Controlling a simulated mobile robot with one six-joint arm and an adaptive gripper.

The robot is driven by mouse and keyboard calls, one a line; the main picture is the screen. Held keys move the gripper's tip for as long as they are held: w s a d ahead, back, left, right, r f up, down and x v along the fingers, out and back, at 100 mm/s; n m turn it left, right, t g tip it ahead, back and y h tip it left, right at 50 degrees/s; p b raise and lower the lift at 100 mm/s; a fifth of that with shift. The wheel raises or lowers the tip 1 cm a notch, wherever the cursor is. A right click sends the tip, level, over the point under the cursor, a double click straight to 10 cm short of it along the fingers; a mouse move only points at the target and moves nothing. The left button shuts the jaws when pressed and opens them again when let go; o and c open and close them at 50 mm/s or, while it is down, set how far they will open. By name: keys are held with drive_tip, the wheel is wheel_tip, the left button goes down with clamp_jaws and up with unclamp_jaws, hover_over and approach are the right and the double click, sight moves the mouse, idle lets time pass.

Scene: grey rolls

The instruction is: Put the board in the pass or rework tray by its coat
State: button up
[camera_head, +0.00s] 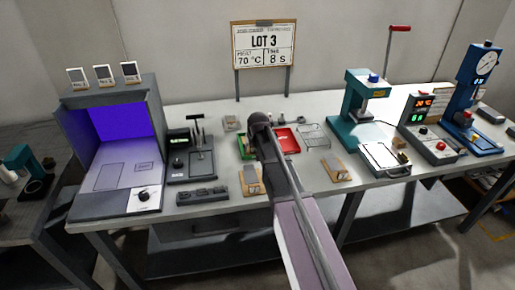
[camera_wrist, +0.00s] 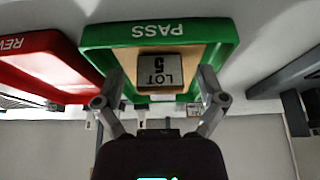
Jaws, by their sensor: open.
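The green tray (camera_wrist: 225,45) marked PASS fills the upper middle of the wrist view, seen upside down; part of it shows in the head view (camera_head: 241,149) behind my arm. A tan board (camera_wrist: 195,55) with a dark-framed LOT 5 label (camera_wrist: 160,70) shows inside its outline. My gripper (camera_wrist: 161,88) is open, with a finger on either side of the label; contact cannot be told. The red tray (camera_wrist: 50,65), its marking partly cut off at "REW", is at the left of the wrist view; it also shows in the head view (camera_head: 297,149). My arm hides the gripper there.
A violet-lit booth (camera_head: 122,122) stands at the bench's left. A LOT 3 sign (camera_head: 264,46) stands behind the trays. A wire rack (camera_head: 315,135), a teal press (camera_head: 358,97) and a blue gauge stand (camera_head: 476,75) are to the right. Small tan-based items (camera_head: 336,170) lie near the front.

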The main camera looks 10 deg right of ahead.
drive_tip(key=p+v, duration=1)
drive_tip(key=v, duration=0.2)
drive_tip(key=shift+p, duration=0.35)
idle(0.6)
drive_tip(key=s+d+f+g, duration=0.1)
drive_tip(key=s+g, duration=0.3)
drive_tip(key=s, duration=2)
drive_tip(key=shift+s+f+g, duration=0.2)
drive_tip(key=shift+s+g, duration=0.05)
drive_tip(key=shift+g, duration=0.05)
idle(0.7)
